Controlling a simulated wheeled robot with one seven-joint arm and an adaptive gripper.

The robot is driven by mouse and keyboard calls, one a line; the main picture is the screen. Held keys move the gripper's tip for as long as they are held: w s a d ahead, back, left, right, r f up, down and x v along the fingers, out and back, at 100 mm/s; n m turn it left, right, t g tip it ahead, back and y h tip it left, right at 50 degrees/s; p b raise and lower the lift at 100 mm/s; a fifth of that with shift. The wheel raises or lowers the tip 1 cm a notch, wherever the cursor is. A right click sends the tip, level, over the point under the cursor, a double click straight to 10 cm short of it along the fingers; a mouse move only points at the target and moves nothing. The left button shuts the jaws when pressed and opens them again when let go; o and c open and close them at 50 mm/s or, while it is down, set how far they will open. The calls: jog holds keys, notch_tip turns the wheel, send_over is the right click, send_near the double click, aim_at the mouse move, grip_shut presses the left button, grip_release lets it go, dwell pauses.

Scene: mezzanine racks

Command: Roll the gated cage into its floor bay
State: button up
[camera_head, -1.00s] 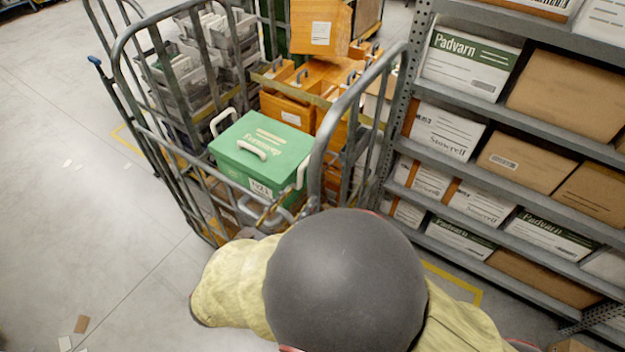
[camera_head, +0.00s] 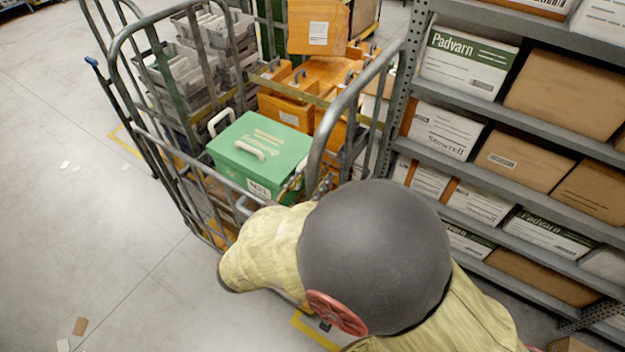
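The gated cage (camera_head: 145,130) is a grey tubular roll cage in the upper left and middle, loaded with boxes. A green lidded box (camera_head: 262,150) with white handles sits near its front. My arm, in a yellow cover with a dark round joint, reaches up from the bottom and ends close to the cage's front side. My gripper is hidden behind the arm, so its fingers and any hold on the cage do not show. Yellow floor lines (camera_head: 315,332) show below the arm, and another yellow line (camera_head: 127,141) shows left of the cage.
A grey shelf rack (camera_head: 500,105) full of cartons stands close on the cage's right. Orange wooden drawers (camera_head: 300,95) and grey trays (camera_head: 180,75) stand inside or just behind the cage bars. The floor on the left is open, with small paper scraps (camera_head: 80,326).

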jog(key=shift+c, duration=1.2)
grip_shut()
